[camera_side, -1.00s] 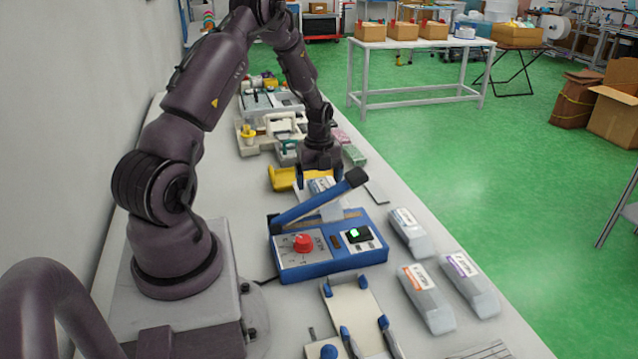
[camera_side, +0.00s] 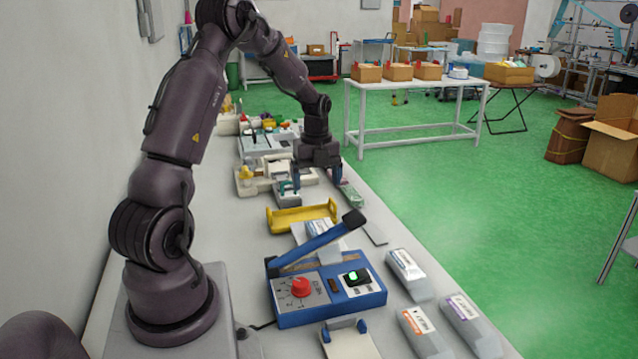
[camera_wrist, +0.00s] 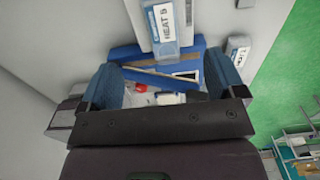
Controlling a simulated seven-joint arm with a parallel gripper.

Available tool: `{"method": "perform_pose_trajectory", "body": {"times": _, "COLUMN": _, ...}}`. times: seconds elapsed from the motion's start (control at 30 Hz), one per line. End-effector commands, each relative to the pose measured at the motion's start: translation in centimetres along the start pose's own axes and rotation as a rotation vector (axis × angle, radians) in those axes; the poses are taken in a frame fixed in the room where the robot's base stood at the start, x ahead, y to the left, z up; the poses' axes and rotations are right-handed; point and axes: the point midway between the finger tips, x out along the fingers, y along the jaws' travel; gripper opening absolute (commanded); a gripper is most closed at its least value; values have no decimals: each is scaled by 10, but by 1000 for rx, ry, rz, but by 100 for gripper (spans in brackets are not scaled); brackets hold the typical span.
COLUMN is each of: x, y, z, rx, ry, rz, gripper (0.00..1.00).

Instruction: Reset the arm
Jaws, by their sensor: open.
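My gripper (camera_side: 317,178) is open and empty, pointing down above the bench behind the yellow tray. Its blue-padded fingers stand wide apart in the wrist view (camera_wrist: 163,80). The blue sealer (camera_side: 325,310) sits on the bench nearer the side camera, with its red knob (camera_side: 300,287) and its blue lever (camera_side: 315,243) slanting up to a dark end. A pale pouch with a printed label (camera_side: 318,228) lies behind the lever, partly hidden by it. In the wrist view a pouch labelled HEAT B (camera_wrist: 165,25) lies at the top, by the sealer (camera_wrist: 130,55).
Several grey labelled pouches (camera_side: 408,274) lie to the right of the sealer. A yellow tray (camera_side: 302,216) and other fixtures (camera_side: 262,177) stand farther along the bench. A wall runs along the left side.

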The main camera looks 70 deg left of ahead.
Motion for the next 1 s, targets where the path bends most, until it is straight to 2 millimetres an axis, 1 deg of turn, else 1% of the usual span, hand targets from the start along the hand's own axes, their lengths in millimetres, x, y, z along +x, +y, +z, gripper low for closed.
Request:
{"method": "perform_pose_trajectory", "body": {"times": 0.17, "x": 0, "y": 0, "z": 0, "rx": -12, "ry": 0, "rz": 0, "gripper": 89}}
{"method": "perform_pose_trajectory", "body": {"times": 0.27, "x": 0, "y": 0, "z": 0, "rx": -97, "ry": 1, "rz": 1, "gripper": 89}}
{"method": "perform_pose_trajectory", "body": {"times": 0.37, "x": 4, "y": 3, "z": -4, "rx": -292, "ry": 12, "rz": 13, "gripper": 89}}
{"method": "perform_pose_trajectory", "body": {"times": 0.43, "x": 9, "y": 12, "z": -13, "rx": -481, "ry": 29, "rz": 41, "gripper": 89}}
{"method": "perform_pose_trajectory", "body": {"times": 0.47, "x": 6, "y": 16, "z": -16, "rx": -570, "ry": 29, "rz": 47, "gripper": 89}}
{"method": "perform_pose_trajectory", "body": {"times": 0.5, "x": 1, "y": 18, "z": -24, "rx": -682, "ry": 26, "rz": 52, "gripper": 89}}
{"method": "perform_pose_trajectory", "body": {"times": 0.57, "x": -10, "y": 21, "z": -38, "rx": -838, "ry": 17, "rz": 53, "gripper": 89}}
{"method": "perform_pose_trajectory", "body": {"times": 0.6, "x": -19, "y": 22, "z": -49, "rx": -938, "ry": 9, "rz": 48, "gripper": 89}}
{"method": "perform_pose_trajectory", "body": {"times": 0.67, "x": -34, "y": 22, "z": -68, "rx": -1082, "ry": -4, "rz": 32, "gripper": 89}}
{"method": "perform_pose_trajectory", "body": {"times": 0.77, "x": -62, "y": 25, "z": -105, "rx": -1306, "ry": -14, "rz": -12, "gripper": 89}}
{"method": "perform_pose_trajectory", "body": {"times": 0.8, "x": -73, "y": 28, "z": -122, "rx": -1391, "ry": -13, "rz": -35, "gripper": 89}}
{"method": "perform_pose_trajectory", "body": {"times": 0.87, "x": -88, "y": 33, "z": -147, "rx": -1504, "ry": -3, "rz": -74, "gripper": 89}}
{"method": "perform_pose_trajectory", "body": {"times": 0.9, "x": -98, "y": 37, "z": -163, "rx": -1569, "ry": 9, "rz": -101, "gripper": 89}}
{"method": "perform_pose_trajectory", "body": {"times": 0.97, "x": -111, "y": 45, "z": -186, "rx": -1650, "ry": 35, "rz": -142, "gripper": 89}}
{"method": "perform_pose_trajectory", "body": {"times": 1.0, "x": -118, "y": 51, "z": -201, "rx": -1693, "ry": 59, "rz": -168, "gripper": 89}}
